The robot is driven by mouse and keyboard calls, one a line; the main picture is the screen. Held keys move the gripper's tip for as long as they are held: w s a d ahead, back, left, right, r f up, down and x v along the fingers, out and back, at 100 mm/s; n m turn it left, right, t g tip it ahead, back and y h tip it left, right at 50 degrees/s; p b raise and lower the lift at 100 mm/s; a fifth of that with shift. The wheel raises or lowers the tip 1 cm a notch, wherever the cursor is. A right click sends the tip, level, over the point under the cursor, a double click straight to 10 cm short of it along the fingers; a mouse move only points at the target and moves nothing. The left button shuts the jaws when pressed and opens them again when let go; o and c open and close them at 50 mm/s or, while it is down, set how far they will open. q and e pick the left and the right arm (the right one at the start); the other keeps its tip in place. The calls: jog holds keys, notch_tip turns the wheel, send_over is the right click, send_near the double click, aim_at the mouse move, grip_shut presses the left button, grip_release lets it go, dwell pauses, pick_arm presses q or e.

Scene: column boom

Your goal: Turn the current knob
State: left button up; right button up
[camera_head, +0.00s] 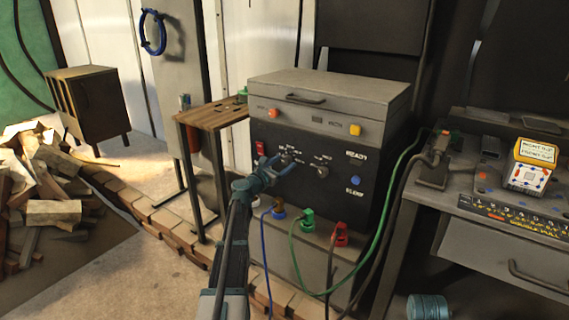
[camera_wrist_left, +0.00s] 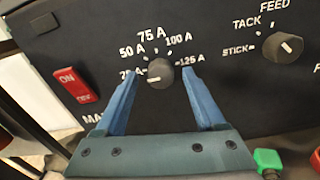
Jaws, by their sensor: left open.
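The current knob (camera_wrist_left: 160,73) is a round dark grey knob on the black welder panel, ringed by amp labels. A light mark on it faces lower left in the left wrist view. In the head view the knob (camera_head: 287,157) sits on the upper panel, partly behind my gripper. My left gripper (camera_head: 286,164) is open at the panel. In the left wrist view its blue fingers (camera_wrist_left: 160,74) stand on either side of the knob, with a small gap visible on each side. I cannot tell how deep the tips reach. My right gripper is not in view.
A second knob (camera_wrist_left: 283,47) labelled STICK, TACK and FEED is to the right. A red ON/OFF switch (camera_wrist_left: 76,85) is to the left. Cable plugs, including a green one (camera_head: 308,219), stick out below. A small wooden table (camera_head: 213,115) stands left of the welder.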

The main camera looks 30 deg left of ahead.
pick_arm(q)
jog(key=shift+w, duration=0.6)
grip_shut()
